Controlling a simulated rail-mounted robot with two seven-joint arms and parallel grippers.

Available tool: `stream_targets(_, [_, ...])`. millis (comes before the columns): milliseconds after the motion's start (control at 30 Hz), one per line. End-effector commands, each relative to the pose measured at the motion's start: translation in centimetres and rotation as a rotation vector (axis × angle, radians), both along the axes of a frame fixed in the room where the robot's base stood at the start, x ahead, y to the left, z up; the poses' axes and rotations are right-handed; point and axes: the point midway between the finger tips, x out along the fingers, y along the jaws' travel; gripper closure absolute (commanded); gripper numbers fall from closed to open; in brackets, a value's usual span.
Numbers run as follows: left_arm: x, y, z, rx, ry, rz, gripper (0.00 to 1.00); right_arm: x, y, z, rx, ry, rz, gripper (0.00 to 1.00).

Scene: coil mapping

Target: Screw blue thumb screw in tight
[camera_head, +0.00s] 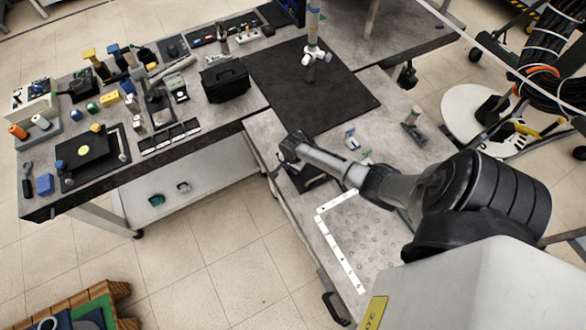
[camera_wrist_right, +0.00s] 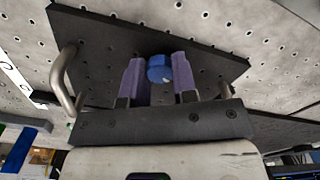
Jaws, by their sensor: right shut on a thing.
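The blue thumb screw (camera_wrist_right: 159,68) sits at a black plate (camera_wrist_right: 100,35) with metal handles, seen in the right wrist view. My right gripper (camera_wrist_right: 157,77) has its two purple fingers on either side of the blue screw head and is shut on it. In the head view my right gripper (camera_head: 290,148) is over the worktable, close above the dark plate (camera_head: 311,182). The blue screw is hidden there by my gripper and arm. How deep the screw sits cannot be told. My left gripper is not in view.
White strips (camera_head: 338,250) form a corner on the perforated tabletop. A black mat (camera_head: 310,95) lies behind my gripper. The left table (camera_head: 105,195) is crowded with tools, small parts and a black box (camera_head: 225,82). A cable-wrapped stand (camera_head: 548,75) is at the right.

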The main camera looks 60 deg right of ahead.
Motion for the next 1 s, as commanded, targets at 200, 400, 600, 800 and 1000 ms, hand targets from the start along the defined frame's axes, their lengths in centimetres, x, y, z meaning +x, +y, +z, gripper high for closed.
stream_targets(200, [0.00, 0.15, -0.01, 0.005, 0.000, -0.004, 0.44, 0.06, 0.27, -0.22, 0.008, -0.001, -0.411, 0.98])
stream_targets(400, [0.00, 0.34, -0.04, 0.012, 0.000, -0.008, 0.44, -0.05, -0.03, -0.31, 0.000, 0.001, -0.677, 0.68])
stream_targets(600, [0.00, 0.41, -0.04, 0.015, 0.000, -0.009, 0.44, -0.04, -0.02, -0.29, 0.000, 0.001, -0.671, 0.49])
stream_targets(800, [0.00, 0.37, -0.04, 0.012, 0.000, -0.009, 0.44, -0.01, -0.02, -0.26, 0.000, 0.000, -0.670, 0.44])
stream_targets(1000, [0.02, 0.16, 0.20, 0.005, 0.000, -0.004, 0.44, 0.06, -0.03, 0.52, 0.001, -0.002, -0.669, 0.44])
